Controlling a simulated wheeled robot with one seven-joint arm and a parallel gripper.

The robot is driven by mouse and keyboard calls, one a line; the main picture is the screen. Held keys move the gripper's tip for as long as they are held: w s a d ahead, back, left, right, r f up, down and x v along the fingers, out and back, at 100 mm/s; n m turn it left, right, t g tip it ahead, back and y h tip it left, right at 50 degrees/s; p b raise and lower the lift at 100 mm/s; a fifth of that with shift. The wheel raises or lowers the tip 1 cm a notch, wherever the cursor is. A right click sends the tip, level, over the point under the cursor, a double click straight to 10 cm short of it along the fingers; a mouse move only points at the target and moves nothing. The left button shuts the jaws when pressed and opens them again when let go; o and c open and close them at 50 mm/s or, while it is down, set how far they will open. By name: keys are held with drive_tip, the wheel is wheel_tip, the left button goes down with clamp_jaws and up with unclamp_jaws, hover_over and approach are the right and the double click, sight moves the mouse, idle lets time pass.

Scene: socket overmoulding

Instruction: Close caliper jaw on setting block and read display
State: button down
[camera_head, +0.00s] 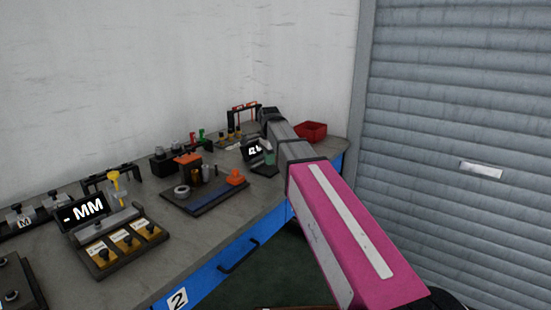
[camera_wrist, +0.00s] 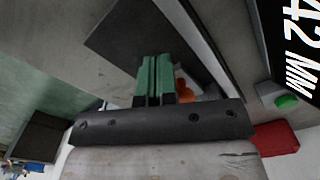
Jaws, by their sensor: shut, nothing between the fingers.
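A black display with white characters (camera_head: 254,150) stands near the right end of the bench; the arm partly hides it and its digits are too small to read in the head view. In the wrist view, the display (camera_wrist: 291,38) is cut off at the top right and shows "42 MM", with any earlier characters out of frame. A green button (camera_wrist: 287,101) is beside it. My gripper (camera_wrist: 154,70) has its green fingers shut together, empty, over a dark plate (camera_wrist: 135,36). An orange part (camera_wrist: 182,88) shows partly behind the fingers. I cannot clearly make out the caliper jaw or setting block.
A dark tray (camera_head: 207,199) with an orange piece and small parts lies left of my gripper. A second display marked "MM" (camera_head: 88,208) stands farther left. A red bin (camera_head: 311,131) sits at the bench's right end. Wall and shutter (camera_head: 460,130) bound the space.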

drive_tip(key=shift+w+d, duration=0.55)
drive_tip(key=shift+w, duration=0.1)
idle(1.0)
wheel_tip(320, 180, up, 8)
idle(1.0)
drive_tip(key=shift+s, duration=0.15)
